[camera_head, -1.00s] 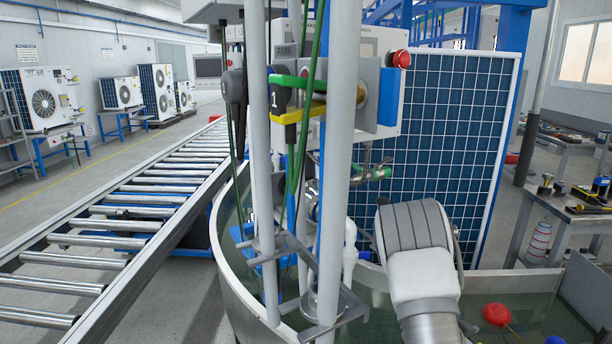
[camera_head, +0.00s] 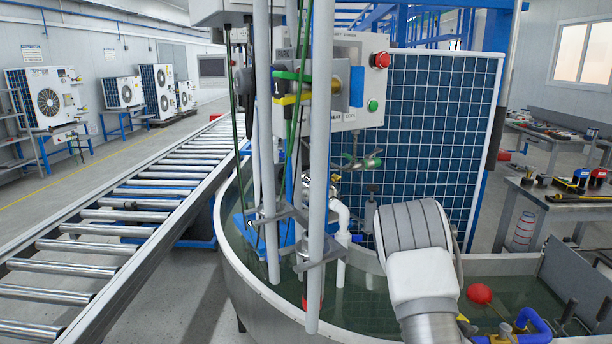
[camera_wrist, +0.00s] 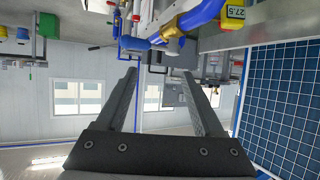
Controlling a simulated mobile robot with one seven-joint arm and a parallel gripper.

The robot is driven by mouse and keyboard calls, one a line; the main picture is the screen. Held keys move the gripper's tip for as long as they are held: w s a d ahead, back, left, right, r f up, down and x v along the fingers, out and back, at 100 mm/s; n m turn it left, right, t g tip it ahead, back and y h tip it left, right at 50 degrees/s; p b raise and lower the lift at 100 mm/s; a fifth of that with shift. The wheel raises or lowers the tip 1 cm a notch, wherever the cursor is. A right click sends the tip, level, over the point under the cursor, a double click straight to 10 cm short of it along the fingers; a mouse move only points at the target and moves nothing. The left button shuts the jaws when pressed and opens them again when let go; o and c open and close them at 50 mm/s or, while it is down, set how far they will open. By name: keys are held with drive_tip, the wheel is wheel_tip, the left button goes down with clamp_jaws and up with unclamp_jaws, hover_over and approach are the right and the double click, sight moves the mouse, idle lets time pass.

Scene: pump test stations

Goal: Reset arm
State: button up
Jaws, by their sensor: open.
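My arm shows in the head view at the lower right, a grey and white link (camera_head: 415,240) reaching over the water tank (camera_head: 262,288). My gripper's fingers are not visible in the head view. In the wrist view my gripper (camera_wrist: 160,75) has two dark fingers spread well apart with nothing between them. The wrist view appears upside down, with windows (camera_wrist: 78,97) and a wall beyond the fingers. The gripper touches nothing that I can see.
A control box (camera_head: 352,75) with a red button and white vertical poles (camera_head: 318,160) stand over the tank. A blue grid panel (camera_head: 435,140) is behind my arm. A roller conveyor (camera_head: 130,215) runs along the left. A tool table (camera_head: 560,200) stands at the right.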

drive_tip(key=w+a+r+n+t+y+b, duration=0.2)
drive_tip(key=w+a+r+y, duration=0.15)
drive_tip(key=a, duration=0.25)
drive_tip(key=w+a+r+n+t+y+b, duration=0.1)
drive_tip(key=w+a+r+t+y, duration=0.2)
drive_tip(key=a, duration=0.4)
drive_tip(key=s+a+r+n+y+b, duration=0.1)
drive_tip(key=s+a+r+n+y, duration=0.1)
drive_tip(key=s+a+r+y, duration=0.3)
drive_tip(key=s+a+r+n+b, duration=0.1)
drive_tip(key=a+r+n+b, duration=0.2)
drive_tip(key=a, duration=0.5)
drive_tip(key=s+a+r+n+g+y+b, duration=0.1)
drive_tip(key=s+a+n+b, duration=0.15)
drive_tip(key=s, duration=0.85)
drive_tip(key=s+a+r+n+g+b, duration=0.15)
drive_tip(key=s+a+n, duration=0.25)
drive_tip(key=s, duration=0.8)
wheel_tip(320, 180, up, 18)
drive_tip(key=p, duration=1.9)
drive_tip(key=shift+s+d, duration=0.2)
drive_tip(key=shift+s, duration=0.15)
drive_tip(key=shift+f+g, duration=0.1)
drive_tip(key=shift+g, duration=0.15)
drive_tip(key=shift+c, duration=0.2)
